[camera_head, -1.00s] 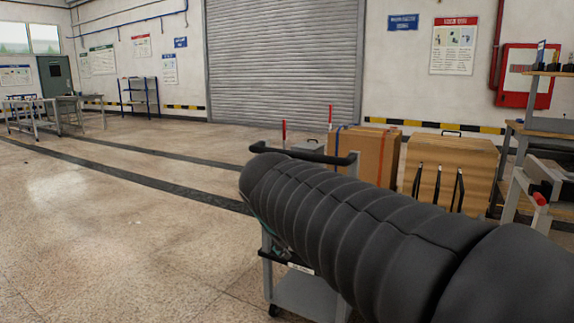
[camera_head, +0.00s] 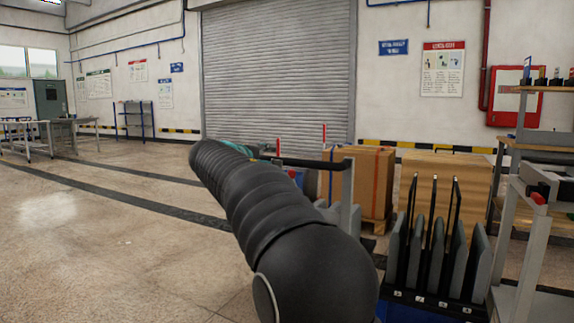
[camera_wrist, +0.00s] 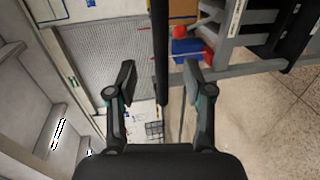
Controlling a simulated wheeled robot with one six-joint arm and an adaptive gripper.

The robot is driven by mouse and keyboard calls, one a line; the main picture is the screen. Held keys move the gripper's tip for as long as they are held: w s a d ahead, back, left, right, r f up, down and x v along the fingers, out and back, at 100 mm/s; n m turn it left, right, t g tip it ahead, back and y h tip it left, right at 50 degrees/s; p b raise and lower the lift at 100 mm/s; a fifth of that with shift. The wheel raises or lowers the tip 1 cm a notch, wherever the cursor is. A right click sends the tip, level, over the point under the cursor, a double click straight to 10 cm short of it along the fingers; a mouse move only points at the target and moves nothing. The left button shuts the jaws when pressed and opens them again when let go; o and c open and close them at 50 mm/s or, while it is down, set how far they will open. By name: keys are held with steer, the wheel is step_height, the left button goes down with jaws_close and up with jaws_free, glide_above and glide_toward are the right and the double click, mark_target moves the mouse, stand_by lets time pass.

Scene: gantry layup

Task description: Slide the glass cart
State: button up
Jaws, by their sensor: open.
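The glass cart shows a black push handle (camera_head: 305,163) and a grey upright post (camera_head: 347,190) in the head view; my arm hides much of its body. The handle crosses the wrist view as a dark bar (camera_wrist: 160,45). My gripper (camera_wrist: 160,75) is open, one finger on each side of the bar, with gaps on both sides. In the head view only a teal bit of my gripper (camera_head: 241,148) shows past my arm. A numbered slotted rack (camera_head: 432,303) holds upright dark panels at the lower right; I cannot tell whether it belongs to the cart.
Cardboard boxes (camera_head: 362,188) on a pallet and a large brown crate (camera_head: 470,195) stand behind. A workbench (camera_head: 545,143) is at the right. Red and blue bins (camera_wrist: 188,48) show in the wrist view. The floor (camera_head: 100,240) at the left is clear.

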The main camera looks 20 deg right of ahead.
mark_target(286, 162)
steer(key=x, duration=1.1)
steer(key=shift+w+d+f+p, duration=0.15)
steer(key=shift+w+d+p, duration=0.1)
steer(key=shift+d+p, duration=0.05)
jaws_close()
